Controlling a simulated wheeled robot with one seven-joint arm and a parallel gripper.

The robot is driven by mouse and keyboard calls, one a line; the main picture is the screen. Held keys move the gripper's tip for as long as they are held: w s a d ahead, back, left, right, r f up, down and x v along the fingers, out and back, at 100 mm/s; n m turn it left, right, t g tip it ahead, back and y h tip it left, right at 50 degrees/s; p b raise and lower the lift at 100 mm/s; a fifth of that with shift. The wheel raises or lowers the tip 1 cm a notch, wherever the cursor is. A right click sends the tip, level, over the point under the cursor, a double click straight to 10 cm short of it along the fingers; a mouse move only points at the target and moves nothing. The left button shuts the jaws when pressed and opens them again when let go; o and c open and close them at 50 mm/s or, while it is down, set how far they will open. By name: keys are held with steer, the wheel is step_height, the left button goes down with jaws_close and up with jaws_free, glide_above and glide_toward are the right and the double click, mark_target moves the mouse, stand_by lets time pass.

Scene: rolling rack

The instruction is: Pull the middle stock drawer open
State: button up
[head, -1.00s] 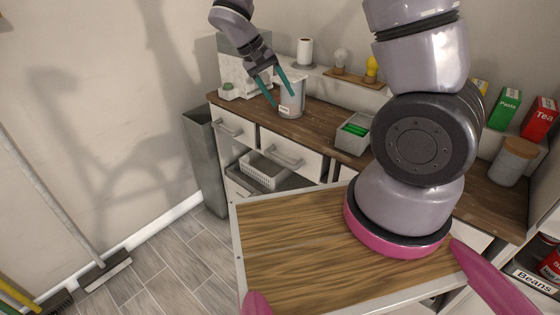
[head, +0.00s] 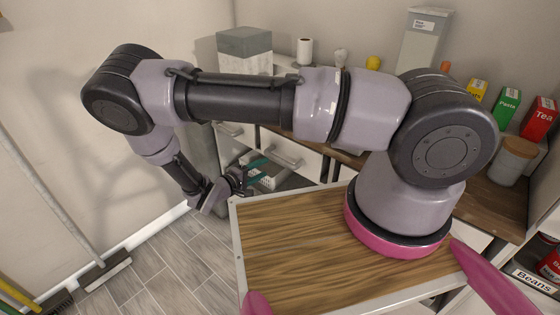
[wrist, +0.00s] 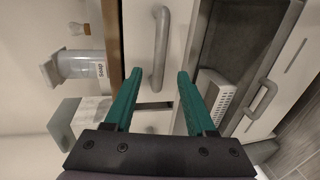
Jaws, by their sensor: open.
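The drawer with a grey bar handle (head: 284,156) is a white front under the brown counter in the head view, and it looks shut. In the wrist view the handle (wrist: 161,42) shows large, just beyond the fingertips, with its lower end seen between them. My gripper (head: 265,168) is open and empty, low in front of the rack's left part. In the wrist view my gripper (wrist: 159,72) shows two teal fingers spread apart. I cannot tell the exact gap to the handle; no contact is visible. My arm hides part of the drawer row.
A white basket (wrist: 220,94) sits on the open shelf under the drawer. A lower front with another handle (wrist: 263,98) is beside it in the wrist view. The soap container (wrist: 80,64) stands on the counter.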

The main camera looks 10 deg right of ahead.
mark_target(278, 161)
steer(key=x, duration=1)
steer(key=shift+d, duration=0.1)
jaws_close()
stand_by(1.1)
